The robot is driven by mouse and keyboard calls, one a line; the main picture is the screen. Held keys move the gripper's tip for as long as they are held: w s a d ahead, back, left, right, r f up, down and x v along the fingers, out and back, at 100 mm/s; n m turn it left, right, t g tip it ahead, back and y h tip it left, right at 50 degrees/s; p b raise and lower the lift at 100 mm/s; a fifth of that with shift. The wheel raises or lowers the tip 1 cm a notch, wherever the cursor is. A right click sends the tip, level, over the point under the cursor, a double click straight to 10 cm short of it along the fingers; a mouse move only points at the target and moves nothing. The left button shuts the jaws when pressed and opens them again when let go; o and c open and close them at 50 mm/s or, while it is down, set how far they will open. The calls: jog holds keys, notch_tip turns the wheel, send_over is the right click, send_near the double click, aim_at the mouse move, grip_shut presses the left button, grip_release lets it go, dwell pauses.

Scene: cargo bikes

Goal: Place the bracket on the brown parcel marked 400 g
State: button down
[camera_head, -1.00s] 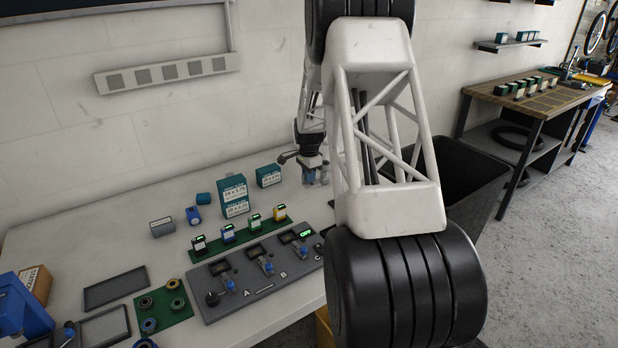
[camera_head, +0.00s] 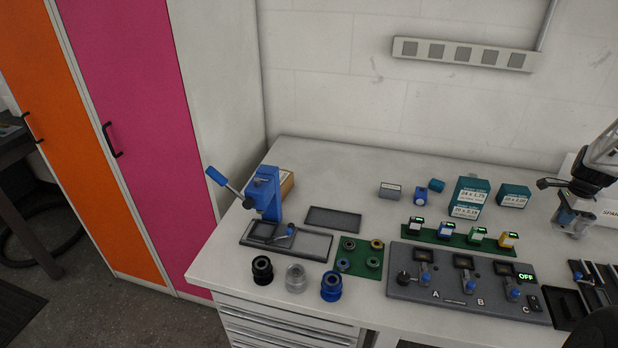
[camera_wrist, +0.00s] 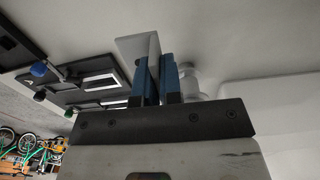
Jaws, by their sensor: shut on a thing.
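My gripper (camera_head: 573,222) is at the right edge of the head view, pointing down above the bench. In the wrist view its two blue fingers (camera_wrist: 157,82) are close together, shut on a pale grey metal piece, apparently the bracket (camera_wrist: 136,47). A flat plate of it shows beside the fingers; the rest is hidden. A brown box, perhaps the brown parcel (camera_head: 288,182), stands at the back left of the bench behind a blue lever press. The press hides most of it, and no marking on it can be read. My gripper is far to its right.
The blue lever press (camera_head: 266,190) stands before the brown box. A grey tray (camera_head: 333,219), green plate with rings (camera_head: 345,268), teal boxes (camera_head: 468,196) and a control panel (camera_head: 468,288) lie between. Black, clear and blue round parts (camera_head: 296,278) line the front edge.

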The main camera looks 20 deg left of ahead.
notch_tip(320, 180, up, 15)
jog(key=w+a+n, duration=0.3)
jog(key=w+a, duration=0.1)
jog(key=a, duration=0.8)
jog(key=w+a+n, duration=0.2)
jog(key=w+a, duration=0.2)
jog(key=a, duration=0.8)
jog(key=w+a+n, duration=0.3)
jog(key=w+a, duration=0.1)
jog(key=a, duration=0.7)
jog(key=s+a+n, duration=0.3)
jog(key=s+a, duration=0.1)
jog(key=a, duration=1.4)
jog(key=s+a+n, duration=0.3)
jog(key=a+n, duration=0.1)
jog(key=a, duration=1.3)
jog(key=s+a+n, duration=0.3)
jog(key=s+a, duration=0.1)
jog(key=a, duration=1.4)
jog(key=shift+s+f, duration=0.1)
jog(key=shift+f, duration=2.45)
